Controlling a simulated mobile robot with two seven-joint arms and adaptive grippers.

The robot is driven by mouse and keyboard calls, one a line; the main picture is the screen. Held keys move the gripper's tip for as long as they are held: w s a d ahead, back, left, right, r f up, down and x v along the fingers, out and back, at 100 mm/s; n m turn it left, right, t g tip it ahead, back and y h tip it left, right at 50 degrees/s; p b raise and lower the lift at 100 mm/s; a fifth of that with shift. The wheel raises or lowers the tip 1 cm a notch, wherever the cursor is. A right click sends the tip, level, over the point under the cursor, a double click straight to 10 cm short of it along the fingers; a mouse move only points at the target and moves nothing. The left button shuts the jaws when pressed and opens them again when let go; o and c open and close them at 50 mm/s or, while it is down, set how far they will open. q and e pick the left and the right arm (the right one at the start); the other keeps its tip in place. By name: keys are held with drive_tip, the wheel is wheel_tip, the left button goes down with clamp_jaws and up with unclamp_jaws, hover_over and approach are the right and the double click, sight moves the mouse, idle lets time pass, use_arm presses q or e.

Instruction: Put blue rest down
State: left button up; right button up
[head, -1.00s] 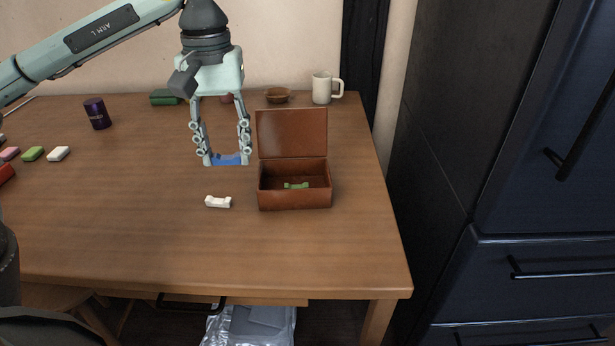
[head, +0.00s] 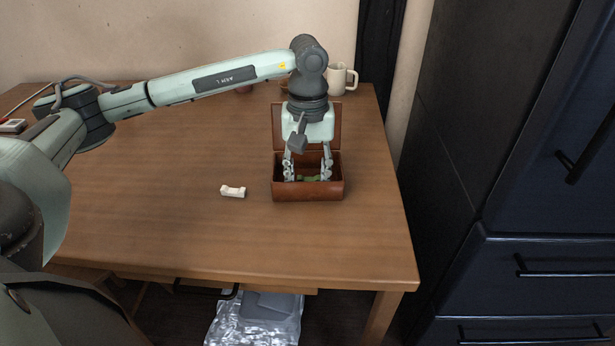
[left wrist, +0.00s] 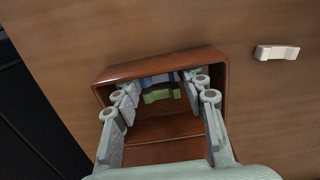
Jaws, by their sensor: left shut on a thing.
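My left gripper (head: 307,177) reaches down into the open brown box (head: 308,191), its fingers inside the walls. In the left wrist view the blue rest (left wrist: 157,79) lies between the fingertips, and the gripper is shut on it. The blue rest is next to the green rest (left wrist: 161,95) inside the box. I cannot tell whether the blue rest touches the box floor. In the head view the green rest (head: 312,178) shows between the fingers, while the blue one is hidden. My right gripper is not in view.
A white rest (head: 233,191) lies on the wooden table (head: 180,215) left of the box. The box's raised lid (head: 278,125) stands behind my gripper. A cream mug (head: 340,80) stands at the back. Dark cabinets (head: 540,130) are on the right.

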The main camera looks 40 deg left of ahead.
use_arm(q)
drive_tip(key=shift+f, duration=0.2)
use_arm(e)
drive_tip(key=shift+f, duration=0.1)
use_arm(q)
drive_tip(key=o, duration=0.9)
drive_tip(key=shift+r, duration=0.15)
wheel_tip(320, 180, up, 2)
drive_tip(key=shift+w+r, duration=0.1)
drive_tip(key=shift+r, duration=0.05)
wheel_tip(320, 180, up, 10)
drive_tip(key=shift+b, duration=0.35)
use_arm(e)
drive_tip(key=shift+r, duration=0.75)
